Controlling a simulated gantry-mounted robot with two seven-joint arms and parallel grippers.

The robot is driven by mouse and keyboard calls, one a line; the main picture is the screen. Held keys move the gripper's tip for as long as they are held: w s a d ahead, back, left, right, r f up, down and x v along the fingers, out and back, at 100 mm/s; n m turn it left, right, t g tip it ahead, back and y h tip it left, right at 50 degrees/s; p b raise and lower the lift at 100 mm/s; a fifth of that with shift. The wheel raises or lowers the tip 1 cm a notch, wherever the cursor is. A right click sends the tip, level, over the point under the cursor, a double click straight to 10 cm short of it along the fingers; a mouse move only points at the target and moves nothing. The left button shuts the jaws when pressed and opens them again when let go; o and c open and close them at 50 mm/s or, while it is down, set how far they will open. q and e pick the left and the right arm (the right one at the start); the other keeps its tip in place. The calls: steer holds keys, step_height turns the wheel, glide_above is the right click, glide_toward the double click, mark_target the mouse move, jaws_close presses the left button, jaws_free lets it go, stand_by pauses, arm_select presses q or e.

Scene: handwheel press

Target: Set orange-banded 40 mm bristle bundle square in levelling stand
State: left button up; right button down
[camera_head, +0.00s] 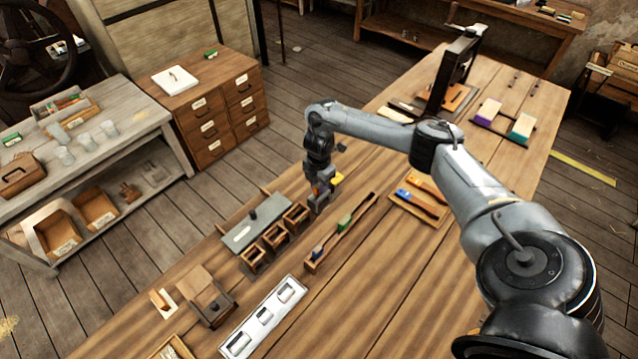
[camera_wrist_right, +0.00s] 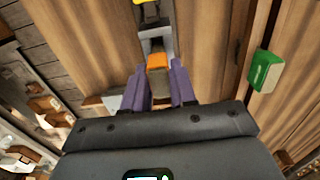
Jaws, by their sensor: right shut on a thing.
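My right gripper (camera_head: 318,207) is low over the middle of the long workbench, beside a row of small wooden boxes. In the right wrist view, its two purple fingers (camera_wrist_right: 158,88) are shut on the orange-banded bundle (camera_wrist_right: 158,62). The orange band shows at the bundle's far end, with a grey-brown part between the fingers. A pale grey piece (camera_wrist_right: 156,40) and a yellow-and-black piece (camera_wrist_right: 149,13) lie just beyond it. I cannot tell whether these are the levelling stand, or whether the bundle touches them. My left gripper is not in view.
Small wooden boxes (camera_head: 275,236) stand left of the gripper. A wooden rack (camera_head: 325,254) with a green block (camera_head: 345,222) is close on its right. A white tray (camera_head: 262,318) lies in front, and a dark upright press (camera_head: 455,68) stands at the far end.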

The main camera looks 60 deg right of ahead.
steer(key=shift+f+b, duration=0.4)
steer(key=shift+f, duration=0.4)
steer(key=shift+p, duration=0.3)
stand_by(0.3)
steer(key=c, duration=0.9)
jaws_free()
steer(key=shift+o, duration=0.4)
